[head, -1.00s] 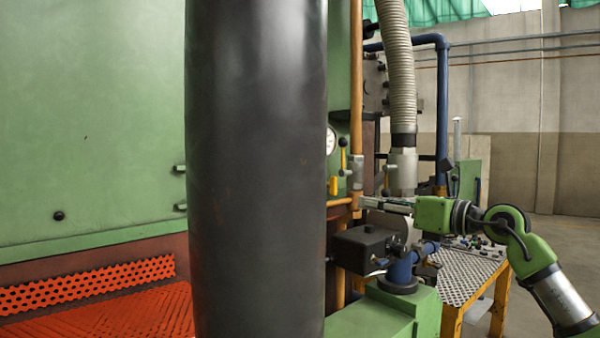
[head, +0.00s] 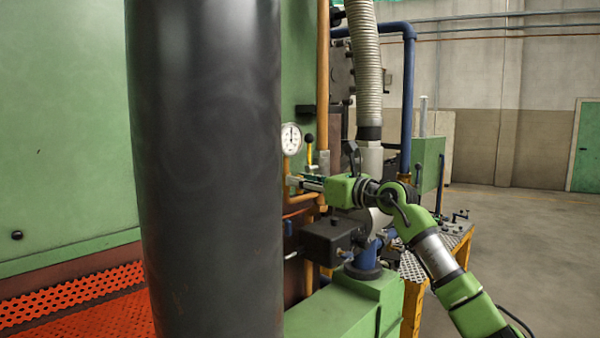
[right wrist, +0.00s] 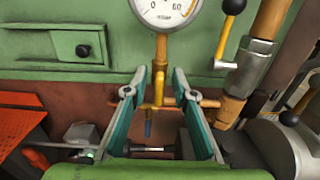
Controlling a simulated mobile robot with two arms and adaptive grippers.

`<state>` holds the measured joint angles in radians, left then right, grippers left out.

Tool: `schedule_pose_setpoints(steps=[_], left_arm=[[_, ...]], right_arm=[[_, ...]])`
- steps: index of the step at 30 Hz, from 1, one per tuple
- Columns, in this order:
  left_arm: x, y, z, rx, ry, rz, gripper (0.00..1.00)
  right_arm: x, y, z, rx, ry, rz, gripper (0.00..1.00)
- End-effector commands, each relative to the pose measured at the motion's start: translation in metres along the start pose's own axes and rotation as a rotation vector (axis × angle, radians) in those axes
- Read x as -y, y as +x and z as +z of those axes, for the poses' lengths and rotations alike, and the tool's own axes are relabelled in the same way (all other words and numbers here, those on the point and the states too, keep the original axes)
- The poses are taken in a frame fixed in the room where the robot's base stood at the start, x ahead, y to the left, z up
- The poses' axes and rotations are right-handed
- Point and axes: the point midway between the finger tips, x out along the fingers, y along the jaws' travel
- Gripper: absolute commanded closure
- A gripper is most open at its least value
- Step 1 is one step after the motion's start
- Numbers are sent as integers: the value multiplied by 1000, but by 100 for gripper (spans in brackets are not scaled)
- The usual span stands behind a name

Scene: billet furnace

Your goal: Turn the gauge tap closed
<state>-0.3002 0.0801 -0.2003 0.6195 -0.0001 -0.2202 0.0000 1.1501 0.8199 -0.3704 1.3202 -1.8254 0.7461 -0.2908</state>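The round white pressure gauge (head: 291,138) sits on the green furnace wall, just right of the black column; its lower part shows in the right wrist view (right wrist: 165,12). Below it in the right wrist view, a brass stem runs down to the small yellow gauge tap (right wrist: 158,88), with a blue piece hanging under it. My right gripper (head: 297,184) reaches in from the right below the gauge. In the right wrist view its fingers (right wrist: 160,84) are open, one on each side of the tap. I cannot tell whether they touch it. My left gripper is not in view.
A black-knobbed yellow lever (right wrist: 228,25) stands close right of the gauge on a thick copper pipe (head: 322,85). The black column (head: 205,170) hides much of the furnace front. A black box (head: 327,238) sits below my gripper. Open floor lies to the right.

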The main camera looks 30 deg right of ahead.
Motion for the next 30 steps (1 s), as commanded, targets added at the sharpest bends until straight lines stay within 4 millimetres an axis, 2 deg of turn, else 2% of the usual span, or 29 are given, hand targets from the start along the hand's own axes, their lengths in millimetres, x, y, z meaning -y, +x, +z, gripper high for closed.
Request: schedule_pose_setpoints(steps=[11, 14, 15, 25, 30], left_arm=[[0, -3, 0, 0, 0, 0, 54], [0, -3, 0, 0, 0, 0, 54], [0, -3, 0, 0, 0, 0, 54], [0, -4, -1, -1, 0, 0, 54], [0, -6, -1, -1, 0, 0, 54]], right_arm=[[0, 6, 0, 0, 0, 0, 75], [0, 6, 0, 0, 0, 0, 98], [0, 6, 0, 0, 0, 0, 100], [0, 6, 0, 0, 16, 0, 100], [1, 6, 0, 0, 78, -1, 100]])
